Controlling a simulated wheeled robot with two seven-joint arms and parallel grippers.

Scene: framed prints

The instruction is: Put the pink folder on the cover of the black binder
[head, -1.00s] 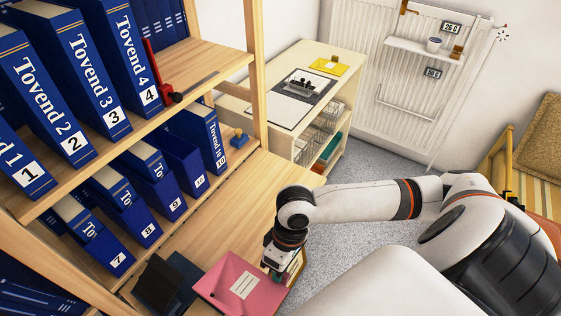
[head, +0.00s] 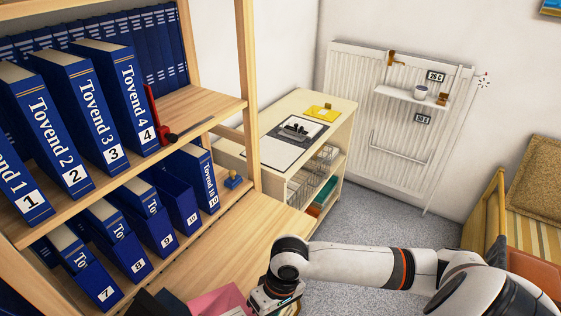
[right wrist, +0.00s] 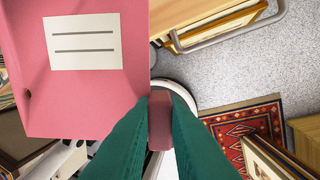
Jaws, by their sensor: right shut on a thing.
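The pink folder (head: 222,301) shows at the bottom edge of the head view, mostly cut off. It fills the upper left of the right wrist view as a pink cover (right wrist: 85,100) with a white two-line label. My right gripper (head: 274,292) is at the folder's right side. In the right wrist view its green fingers (right wrist: 162,108) are shut on the folder's edge. A dark corner of the black binder (head: 158,302) shows just left of the folder, most of it out of frame. I cannot tell whether the two touch. My left gripper is not in view.
Blue Tovend binders (head: 100,110) fill the shelves at left. Bare wooden shelf surface (head: 225,250) lies behind the folder. A low cabinet (head: 300,135) with a clipboard stands beyond. The right wrist view shows a red patterned rug (right wrist: 245,130) on grey floor.

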